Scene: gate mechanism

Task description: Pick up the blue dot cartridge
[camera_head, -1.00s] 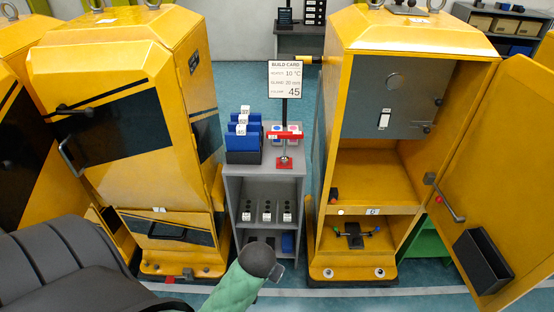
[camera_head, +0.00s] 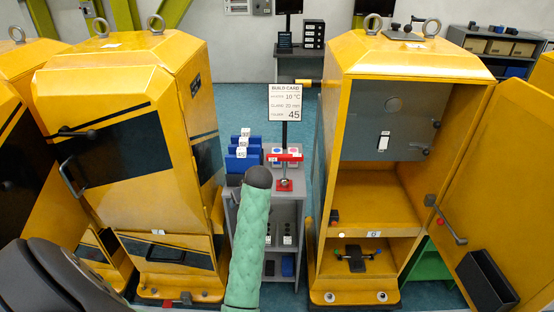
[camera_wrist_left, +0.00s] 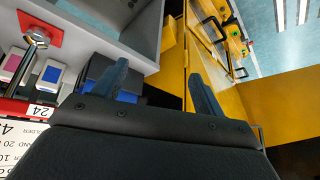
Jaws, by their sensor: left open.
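The blue dot cartridge (camera_head: 277,149) is a small white block on top of the grey shelf unit, behind a red bar. In the left wrist view it shows as a white block with a blue patch (camera_wrist_left: 50,75), left of the fingers. A similar block with a pink-red patch (camera_wrist_left: 15,65) sits beside it. My left gripper (camera_wrist_left: 160,90) is open, its two fingers apart, and not touching the cartridge. A dark and blue object (camera_wrist_left: 128,96) lies behind the left finger. In the head view the gripper itself cannot be made out; my green arm link rises in front of the shelf.
A red stand with a bar (camera_head: 285,157) and build card (camera_head: 284,103) stands close to the cartridges. Blue holders (camera_head: 242,155) with number tags are to their left. Tall yellow cabinets flank the shelf; the right one has an open door (camera_head: 490,180).

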